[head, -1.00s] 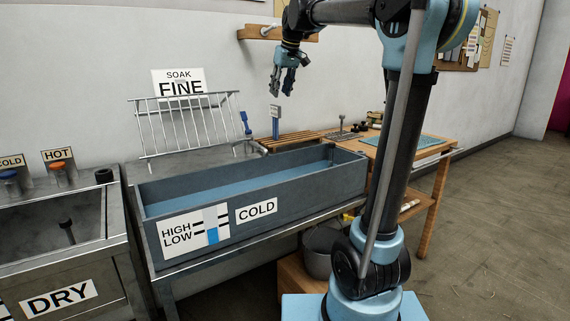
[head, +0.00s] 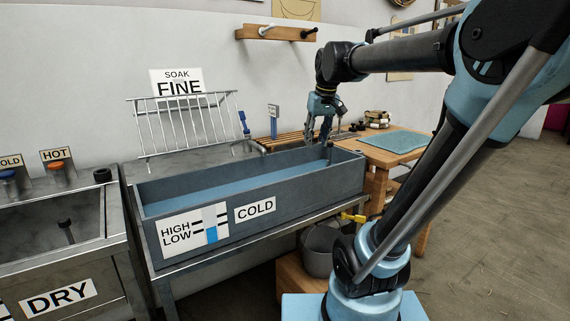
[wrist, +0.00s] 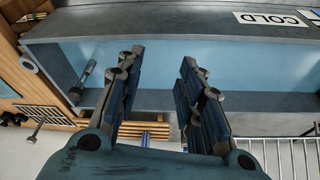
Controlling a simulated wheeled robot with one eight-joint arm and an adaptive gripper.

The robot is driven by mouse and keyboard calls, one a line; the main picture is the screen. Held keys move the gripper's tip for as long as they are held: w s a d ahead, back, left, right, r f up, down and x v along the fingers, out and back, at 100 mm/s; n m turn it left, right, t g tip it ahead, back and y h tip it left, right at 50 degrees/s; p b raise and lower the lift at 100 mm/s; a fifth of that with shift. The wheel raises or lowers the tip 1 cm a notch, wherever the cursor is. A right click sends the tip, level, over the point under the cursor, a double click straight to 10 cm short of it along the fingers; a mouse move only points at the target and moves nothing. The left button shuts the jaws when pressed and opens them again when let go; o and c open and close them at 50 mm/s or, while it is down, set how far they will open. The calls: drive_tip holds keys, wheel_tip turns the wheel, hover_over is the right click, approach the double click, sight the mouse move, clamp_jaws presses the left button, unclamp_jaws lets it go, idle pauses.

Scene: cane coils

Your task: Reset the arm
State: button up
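My gripper (head: 321,137) hangs from my arm, fingers down, over the right end of the grey trough (head: 345,178) marked COLD. In the wrist view the two fingers of my gripper (wrist: 163,62) are well apart, with nothing between them. The blue water surface of the trough (wrist: 235,65) shows beyond and between them. A dark-ended upright fitting (wrist: 82,80) stands at the trough's end, to the left of the fingers and apart from them.
A wire rack (head: 185,122) stands behind the trough, beside a slatted wooden board (head: 290,138). A wooden table with a teal mat (head: 395,141) is to the right. A steel basin marked DRY (head: 60,297) is at left. A peg rail (head: 275,33) is on the wall.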

drive_tip(key=s+d+f+m, duration=0.1)
drive_tip(key=s+d+f, duration=0.3)
drive_tip(key=s+f, duration=0.6)
drive_tip(key=s+d+f+m+g+h, duration=0.1)
drive_tip(key=s+d+f, duration=0.3)
drive_tip(key=s+f, duration=0.6)
wheel_tip(320, 180, down, 4)
drive_tip(key=shift+s+d+f+m, duration=0.1)
drive_tip(key=shift+s+d+m, duration=0.15)
drive_tip(key=shift+m, duration=0.55)
